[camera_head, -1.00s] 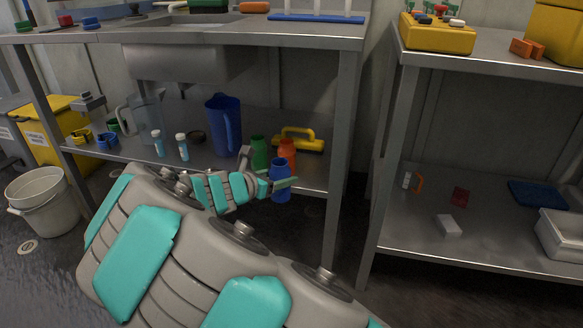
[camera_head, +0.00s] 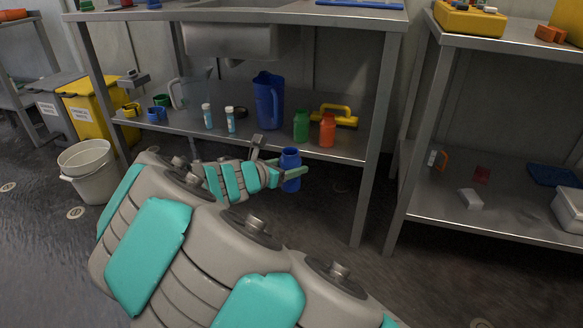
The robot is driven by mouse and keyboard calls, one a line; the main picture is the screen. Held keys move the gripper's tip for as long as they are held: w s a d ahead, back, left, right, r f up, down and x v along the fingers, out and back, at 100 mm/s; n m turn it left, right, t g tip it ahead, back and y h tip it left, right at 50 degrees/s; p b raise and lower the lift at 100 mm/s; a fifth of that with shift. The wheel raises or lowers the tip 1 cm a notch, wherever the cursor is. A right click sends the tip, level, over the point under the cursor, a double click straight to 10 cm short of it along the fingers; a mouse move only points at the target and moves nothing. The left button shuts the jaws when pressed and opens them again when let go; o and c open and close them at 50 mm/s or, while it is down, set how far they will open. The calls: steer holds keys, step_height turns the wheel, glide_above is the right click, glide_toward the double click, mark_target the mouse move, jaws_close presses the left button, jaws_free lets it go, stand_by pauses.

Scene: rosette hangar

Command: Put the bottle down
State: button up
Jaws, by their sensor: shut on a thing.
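A blue bottle (camera_head: 290,165) is held upright in my gripper (camera_head: 282,174), in front of the lower shelf (camera_head: 345,150) of the left bench. My gripper is shut on the bottle; its fingers hide part of the bottle's side. A green bottle (camera_head: 301,127) and an orange bottle (camera_head: 327,131) stand on that shelf, just behind and to the right of the blue one.
On the same shelf are a blue jug (camera_head: 268,100), two small capped vials (camera_head: 208,116), a yellow-handled tool (camera_head: 336,117) and a clear jug (camera_head: 190,92). A bench leg (camera_head: 375,140) stands to the right. A white bucket (camera_head: 88,168) is on the floor.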

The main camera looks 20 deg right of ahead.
steer(key=w+a+r+n+t+y, duration=0.3)
steer(key=w+a+n+t+y, duration=0.1)
steer(key=n+y, duration=0.3)
steer(key=shift+w+t, duration=0.6)
steer(key=shift+w, duration=0.2)
steer(key=shift+r, duration=0.1)
